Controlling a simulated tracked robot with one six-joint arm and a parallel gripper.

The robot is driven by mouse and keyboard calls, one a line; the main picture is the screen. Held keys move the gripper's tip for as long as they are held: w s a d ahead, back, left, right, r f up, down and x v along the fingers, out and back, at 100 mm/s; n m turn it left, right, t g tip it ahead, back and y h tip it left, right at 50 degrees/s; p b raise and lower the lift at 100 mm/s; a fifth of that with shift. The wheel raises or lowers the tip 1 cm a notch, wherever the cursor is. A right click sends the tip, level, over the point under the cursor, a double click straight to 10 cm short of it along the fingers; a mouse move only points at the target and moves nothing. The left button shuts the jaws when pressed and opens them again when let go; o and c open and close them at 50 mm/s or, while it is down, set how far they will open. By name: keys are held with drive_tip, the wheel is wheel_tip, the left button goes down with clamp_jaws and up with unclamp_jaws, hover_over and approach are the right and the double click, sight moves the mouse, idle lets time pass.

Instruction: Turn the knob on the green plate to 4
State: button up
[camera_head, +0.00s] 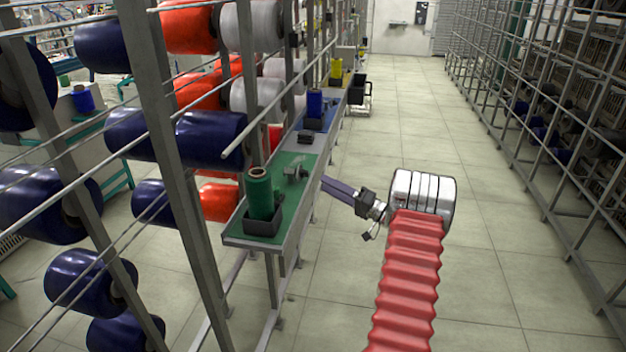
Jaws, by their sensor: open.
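The green plate (284,212) lies on top of the narrow bench at the centre left. A small grey fitting (296,171), which looks like the knob, sits on its far part. It is too small to read its setting or any numbers. A green bobbin (260,196) stands upright in a dark holder (263,224) at the near end of the plate. My gripper (367,221) is open, in the aisle right of the bench, apart from the knob. I see nothing between its jaws.
A grey-purple bar (341,190) shows between the bench and my gripper; I cannot tell what it belongs to. A blue bobbin (315,104) stands farther along the bench. Racks of large spools (211,139) crowd the left. The tiled aisle (410,110) is clear.

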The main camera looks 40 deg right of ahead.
sight(305, 174)
drive_tip(key=x, duration=0.6)
drive_tip(key=shift+w, duration=0.15)
drive_tip(key=shift+c, duration=0.3)
